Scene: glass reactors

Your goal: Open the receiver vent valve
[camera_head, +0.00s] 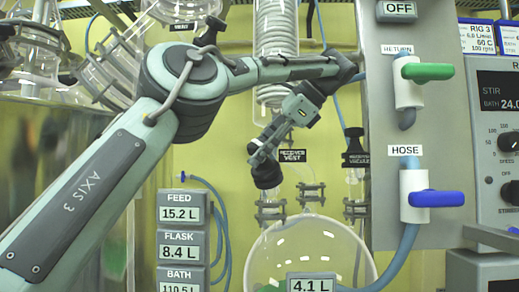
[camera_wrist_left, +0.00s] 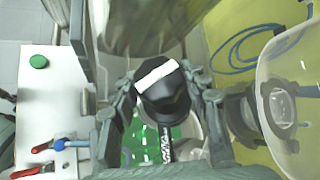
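The receiver vent valve shows as a black knob (camera_head: 267,179) left of its black RECEIVER VENT label (camera_head: 292,156) in the head view. In the left wrist view the black knob (camera_wrist_left: 166,98) has a white stripe across its top, lying slightly tilted. My left gripper (camera_head: 262,162) reaches down onto the knob from above. In the left wrist view its two fingers (camera_wrist_left: 164,108) stand on either side of the knob and appear to touch it. The valve body under the knob is mostly hidden. My right gripper is in neither view.
The round glass receiver (camera_head: 315,245) with a 4.1 L display stands below. A black-topped receiver vacuum valve (camera_head: 354,150) is to the right. A grey panel with a green RETURN handle (camera_head: 428,72) and a blue HOSE handle (camera_head: 436,199) stands farther right. A glass coil condenser (camera_head: 276,45) is behind.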

